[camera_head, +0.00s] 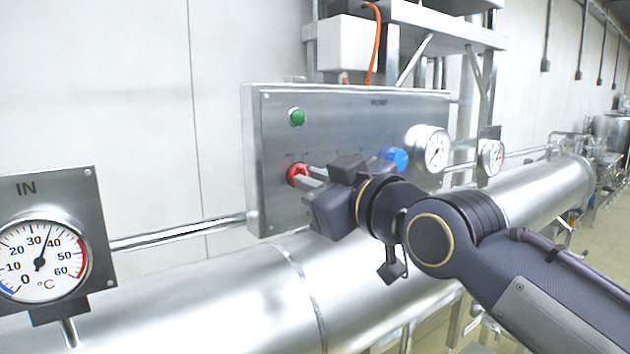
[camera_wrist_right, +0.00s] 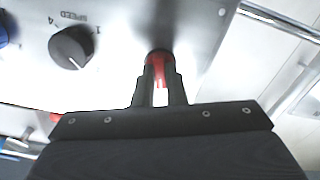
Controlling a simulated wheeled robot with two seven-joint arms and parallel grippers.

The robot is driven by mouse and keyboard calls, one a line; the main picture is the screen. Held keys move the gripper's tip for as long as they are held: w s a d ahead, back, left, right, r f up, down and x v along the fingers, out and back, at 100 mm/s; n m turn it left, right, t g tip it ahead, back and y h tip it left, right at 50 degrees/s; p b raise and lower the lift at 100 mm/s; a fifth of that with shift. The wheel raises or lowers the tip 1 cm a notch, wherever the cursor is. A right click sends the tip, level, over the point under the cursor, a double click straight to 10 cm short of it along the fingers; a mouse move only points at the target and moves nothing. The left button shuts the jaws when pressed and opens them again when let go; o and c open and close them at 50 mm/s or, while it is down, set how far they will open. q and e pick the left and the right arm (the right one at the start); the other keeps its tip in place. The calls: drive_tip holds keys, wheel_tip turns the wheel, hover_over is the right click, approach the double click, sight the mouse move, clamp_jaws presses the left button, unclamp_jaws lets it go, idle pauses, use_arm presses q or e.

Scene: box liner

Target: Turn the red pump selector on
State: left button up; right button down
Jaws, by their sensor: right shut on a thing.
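The red pump selector (camera_head: 296,172) sits on the front of a steel control panel (camera_head: 340,112), below a green button. My right gripper (camera_head: 306,177) reaches it from the right with its fingertips at the knob. In the right wrist view the red selector (camera_wrist_right: 159,66) lies between the two fingers of my right gripper (camera_wrist_right: 160,80), which are shut on it. The fingers hide part of the knob, and I cannot tell its exact setting. My left gripper is not in view.
A green button (camera_head: 297,117), a blue knob (camera_head: 397,158) and a pressure gauge (camera_head: 428,149) are on or beside the panel. A black speed dial (camera_wrist_right: 72,47) shows in the wrist view. A temperature gauge (camera_head: 40,262) stands left. A large steel pipe (camera_head: 230,300) runs below.

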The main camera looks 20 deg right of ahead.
drive_tip(key=shift+m+p, duration=0.5)
drive_tip(key=shift+m, duration=3.6)
drive_tip(key=c, duration=1.5)
unclamp_jaws()
drive_tip(key=shift+s, duration=0.1)
drive_tip(key=b+v, duration=0.2)
drive_tip(key=v, duration=0.5)
drive_tip(key=shift+s+d+b, duration=0.15)
drive_tip(key=shift+s+b, duration=0.15)
